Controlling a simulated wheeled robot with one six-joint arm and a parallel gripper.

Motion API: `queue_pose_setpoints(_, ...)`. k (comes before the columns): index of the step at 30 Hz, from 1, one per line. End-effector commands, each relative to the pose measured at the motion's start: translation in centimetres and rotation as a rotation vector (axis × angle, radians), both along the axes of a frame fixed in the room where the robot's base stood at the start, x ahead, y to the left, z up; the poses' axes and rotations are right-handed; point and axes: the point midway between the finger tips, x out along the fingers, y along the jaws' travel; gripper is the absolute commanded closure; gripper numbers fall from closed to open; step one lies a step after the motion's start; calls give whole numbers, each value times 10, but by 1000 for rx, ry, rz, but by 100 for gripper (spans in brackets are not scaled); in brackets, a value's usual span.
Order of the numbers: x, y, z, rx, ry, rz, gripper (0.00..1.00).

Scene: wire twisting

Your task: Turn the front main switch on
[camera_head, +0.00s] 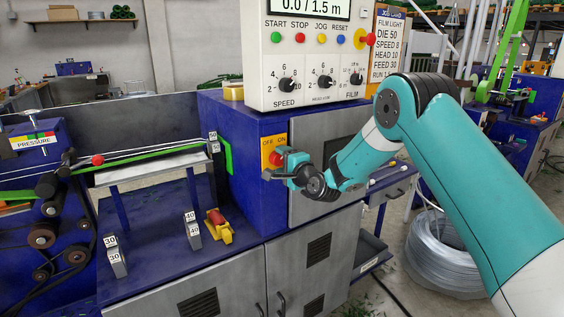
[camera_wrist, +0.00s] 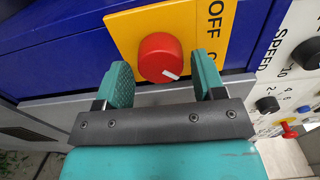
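The front main switch is a red round knob (camera_wrist: 160,54) on a yellow plate (camera_wrist: 118,24), on the blue front of the machine. In the wrist view, the knob's white mark points to the lower right, on the ON side. My gripper (camera_wrist: 162,62) is open, with one teal finger on each side of the knob and small gaps to both. In the head view, my gripper (camera_head: 278,164) hides part of the knob and plate.
A white control box (camera_head: 310,60) with buttons, dials and a display sits above the switch. A red and yellow part (camera_head: 218,226) stands on the blue bench to the left. A wire coil (camera_head: 449,257) lies on the floor at right.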

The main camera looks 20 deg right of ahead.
Motion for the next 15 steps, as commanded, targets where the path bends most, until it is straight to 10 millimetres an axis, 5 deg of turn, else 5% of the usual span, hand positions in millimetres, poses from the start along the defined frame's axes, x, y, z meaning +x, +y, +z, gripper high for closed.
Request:
queue_pose_setpoints(10,-1,1,1,0,-2,2,31)
queue_pose_setpoints(15,-19,-6,-1,-1,-1,0,31)
